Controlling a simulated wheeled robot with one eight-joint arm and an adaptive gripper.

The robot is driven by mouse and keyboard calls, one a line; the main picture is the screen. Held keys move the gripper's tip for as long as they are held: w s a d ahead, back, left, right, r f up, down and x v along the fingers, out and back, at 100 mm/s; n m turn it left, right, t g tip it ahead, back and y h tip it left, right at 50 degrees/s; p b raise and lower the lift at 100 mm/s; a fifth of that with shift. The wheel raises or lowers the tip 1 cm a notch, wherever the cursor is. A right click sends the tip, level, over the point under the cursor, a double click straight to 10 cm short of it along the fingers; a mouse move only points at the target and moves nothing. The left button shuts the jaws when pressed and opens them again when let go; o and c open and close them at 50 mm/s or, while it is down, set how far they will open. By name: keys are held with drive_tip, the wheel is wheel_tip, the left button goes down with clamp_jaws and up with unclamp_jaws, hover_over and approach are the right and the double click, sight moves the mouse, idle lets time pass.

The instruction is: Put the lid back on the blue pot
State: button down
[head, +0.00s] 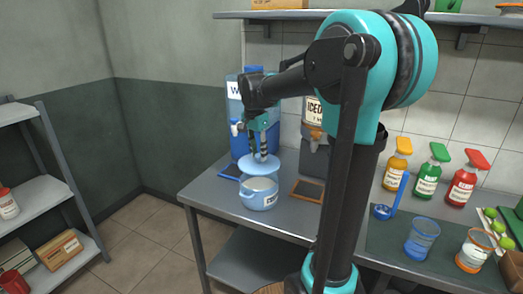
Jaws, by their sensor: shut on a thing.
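The blue pot (258,198) stands upright on the metal counter near its left end, with a pale label on its front. Its top is uncovered and a light inside shows. The blue lid (260,166) is a round disc, held a little above the pot's rim and roughly over its back part. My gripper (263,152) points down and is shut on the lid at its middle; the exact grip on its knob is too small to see. A visible gap separates the lid from the pot's front rim.
A blue water dispenser (238,112) stands behind the pot. An iced drink dispenser (314,150) stands to its right, partly hidden by my arm. A shelf (40,195) is at left.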

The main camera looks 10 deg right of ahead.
sight(258, 162)
drive_tip(key=shift+f, duration=3)
drive_tip(key=shift+f, duration=0.15)
drive_tip(key=c, duration=1.1)
unclamp_jaws()
drive_tip(key=o, duration=0.5)
drive_tip(key=shift+r, duration=3.5)
